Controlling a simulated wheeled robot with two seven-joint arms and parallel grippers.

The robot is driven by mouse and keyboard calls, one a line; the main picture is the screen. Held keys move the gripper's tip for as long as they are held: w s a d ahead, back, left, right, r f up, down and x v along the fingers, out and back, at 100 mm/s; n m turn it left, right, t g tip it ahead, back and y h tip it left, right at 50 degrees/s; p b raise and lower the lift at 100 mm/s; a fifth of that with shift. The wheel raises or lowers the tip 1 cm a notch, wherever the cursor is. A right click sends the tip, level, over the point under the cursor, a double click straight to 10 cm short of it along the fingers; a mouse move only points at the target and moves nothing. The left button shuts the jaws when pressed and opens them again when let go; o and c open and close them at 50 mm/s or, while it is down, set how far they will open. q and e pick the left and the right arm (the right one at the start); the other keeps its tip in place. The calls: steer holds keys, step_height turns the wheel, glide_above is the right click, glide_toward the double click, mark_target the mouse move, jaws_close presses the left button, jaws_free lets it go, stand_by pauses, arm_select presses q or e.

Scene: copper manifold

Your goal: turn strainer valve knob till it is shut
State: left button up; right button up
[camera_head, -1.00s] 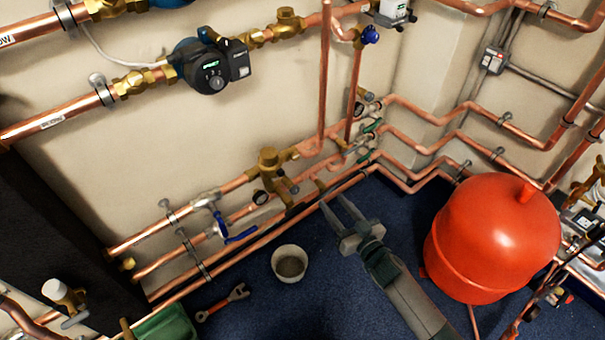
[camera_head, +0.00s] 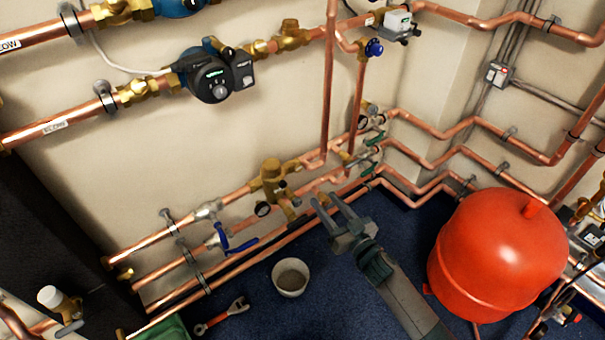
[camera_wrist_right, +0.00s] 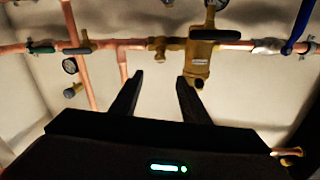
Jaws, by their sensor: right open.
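The brass strainer valve (camera_head: 271,176) sits on the upper copper pipe of the low wall run. In the right wrist view its labelled brass body (camera_wrist_right: 200,60) is near the top, right of centre, with a dark grey bar-like part (camera_wrist_right: 208,34) across it. I cannot tell surely whether this part is the knob, or how far it is turned. My right gripper (camera_head: 327,198) is open and empty, right of the strainer in the head view. In the wrist view its fingers (camera_wrist_right: 160,76) point at the pipes; the right fingertip overlaps the strainer body's edge. My left gripper is not in view.
Blue lever valves (camera_head: 237,245) lie left of the strainer, green levers (camera_head: 370,142) to the right. A bucket (camera_head: 291,277) and a red wrench (camera_head: 222,314) are on the blue floor. A large red tank (camera_head: 497,245) stands to the right. Copper pipes run close around the gripper.

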steer(key=b, duration=0.1)
glide_toward(299, 169)
steer(key=x, duration=0.3)
steer(key=b+x, duration=0.1)
steer(key=x, duration=0.2)
steer(key=shift+w+a+f, duration=0.15)
steer(key=shift+w+a, duration=0.05)
steer(key=shift+w, duration=0.15)
steer(key=shift+w+a, duration=0.3)
steer(key=shift+w, duration=0.15)
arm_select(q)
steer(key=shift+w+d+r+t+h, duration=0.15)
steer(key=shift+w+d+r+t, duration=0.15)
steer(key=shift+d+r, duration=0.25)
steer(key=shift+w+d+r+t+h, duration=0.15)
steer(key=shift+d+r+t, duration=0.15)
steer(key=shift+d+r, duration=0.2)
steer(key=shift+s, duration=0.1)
arm_select(e)
jaws_close()
steer(key=c, duration=1.1)
jaws_free()
